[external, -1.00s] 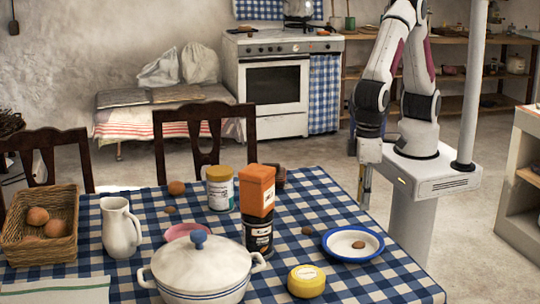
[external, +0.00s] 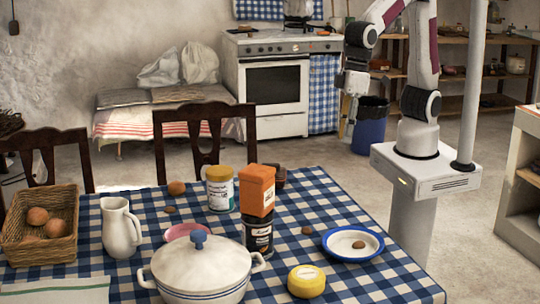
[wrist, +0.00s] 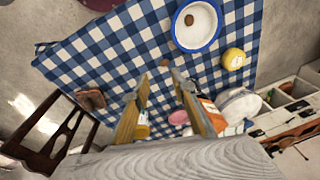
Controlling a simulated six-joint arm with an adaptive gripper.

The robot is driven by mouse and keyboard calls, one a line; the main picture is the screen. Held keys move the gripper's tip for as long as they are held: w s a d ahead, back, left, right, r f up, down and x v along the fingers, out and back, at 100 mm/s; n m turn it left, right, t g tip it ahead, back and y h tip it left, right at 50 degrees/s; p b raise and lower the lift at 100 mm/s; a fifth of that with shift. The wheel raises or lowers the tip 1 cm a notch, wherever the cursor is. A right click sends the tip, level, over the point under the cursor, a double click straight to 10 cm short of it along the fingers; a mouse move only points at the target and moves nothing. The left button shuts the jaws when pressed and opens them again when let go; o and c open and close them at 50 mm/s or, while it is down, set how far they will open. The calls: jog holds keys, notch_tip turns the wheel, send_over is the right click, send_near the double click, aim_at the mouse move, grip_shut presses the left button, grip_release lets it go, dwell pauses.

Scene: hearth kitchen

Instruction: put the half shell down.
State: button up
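One small brown half shell (external: 359,244) lies in the white, blue-rimmed plate (external: 341,257). Another brown half shell (external: 306,231) lies on the checked cloth left of the plate, and a similar piece (external: 169,209) lies near the table's far side. In the wrist view, one brown piece (wrist: 165,62) shows on the cloth beyond my fingertips, and the plate's shell (wrist: 189,19) is above it. My gripper (wrist: 161,82) has its two fingers apart, with nothing visible held between them. In the external view, my gripper (external: 347,125) hangs in the air beyond the table's far edge.
An orange box on a dark tin (external: 257,215), a yellow-lidded tin (external: 220,188), a white pot (external: 200,270), a jug (external: 121,228) and a yellow round tin (external: 306,281) stand on the table. A chair (external: 204,130) and blue bin (external: 370,125) are behind it.

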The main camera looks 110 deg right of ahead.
jog(key=s+d+r+n+t, duration=0.1)
jog(key=s+d+r, duration=0.2)
jog(key=s+d, duration=0.4)
jog(key=s+d+r+n+t+h, duration=0.1)
jog(key=s+d+r+t, duration=0.1)
jog(key=s+d, duration=0.5)
jog(key=shift+d+r+t, duration=0.3)
jog(key=shift+d+r, duration=0.4)
jog(key=shift+d, duration=0.75)
jog(key=o, duration=0.4)
